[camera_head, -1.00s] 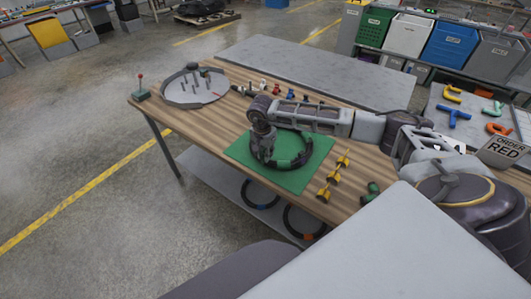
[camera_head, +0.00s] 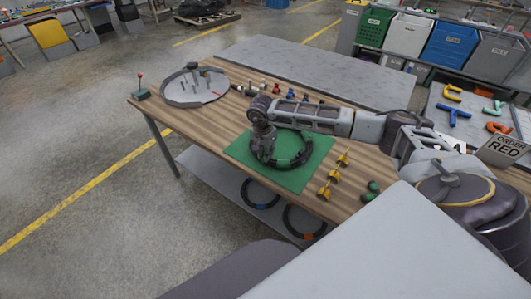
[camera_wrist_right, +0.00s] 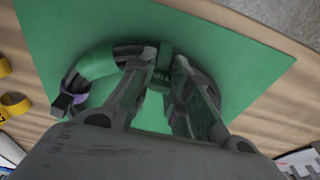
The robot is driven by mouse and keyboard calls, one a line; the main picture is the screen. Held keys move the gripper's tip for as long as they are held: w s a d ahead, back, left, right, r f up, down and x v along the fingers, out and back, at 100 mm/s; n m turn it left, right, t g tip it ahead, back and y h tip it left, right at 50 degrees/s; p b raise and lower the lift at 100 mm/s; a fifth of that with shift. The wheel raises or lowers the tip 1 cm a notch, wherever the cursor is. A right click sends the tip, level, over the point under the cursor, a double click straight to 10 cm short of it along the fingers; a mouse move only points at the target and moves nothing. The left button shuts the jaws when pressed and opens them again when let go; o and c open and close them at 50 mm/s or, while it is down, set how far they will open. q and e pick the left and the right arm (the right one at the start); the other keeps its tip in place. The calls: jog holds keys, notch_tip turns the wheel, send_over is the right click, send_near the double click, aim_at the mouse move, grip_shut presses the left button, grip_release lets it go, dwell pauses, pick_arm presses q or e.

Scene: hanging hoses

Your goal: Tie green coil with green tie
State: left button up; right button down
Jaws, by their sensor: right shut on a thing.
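A dark coil (camera_head: 303,158) with a green stretch lies on the green mat (camera_head: 245,152). In the right wrist view the coil (camera_wrist_right: 97,65) shows its green stretch and a small purple piece at the left. My right gripper (camera_head: 262,158) points down at the coil's left side. In the right wrist view my right gripper (camera_wrist_right: 161,80) is shut on a small green tie (camera_wrist_right: 164,58) at the coil. The fingers hide part of the coil there, so I cannot tell whether the tie goes around it. My left gripper is not in view.
Yellow ties (camera_head: 334,175) and more green ties (camera_head: 373,187) lie on the wooden table at the front right. A round grey tray (camera_head: 175,98) stands at the far left. Two dark coils (camera_head: 289,225) show below the table edge. Small coloured parts lie behind my right arm.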

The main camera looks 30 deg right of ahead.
jog(key=shift+s+a+f+b, duration=0.15)
jog(key=shift+s+f+b, duration=0.1)
jog(key=shift+f, duration=0.2)
jog(key=shift+s+a+f+b, duration=0.1)
jog(key=shift+s+f+b, duration=0.1)
jog(key=shift+f, duration=0.2)
dwell(0.7)
jog(key=c, duration=1.4)
grip_release()
jog(key=shift+c, duration=0.2)
jog(key=shift+o, duration=0.8)
jog(key=shift+w+f, duration=0.1)
jog(key=shift+w, duration=0.05)
jog(key=shift+w+f, duration=0.1)
notch_tip(320, 180, up, 13)
jog(key=shift+a, duration=0.35)
jog(key=shift+w, duration=0.1)
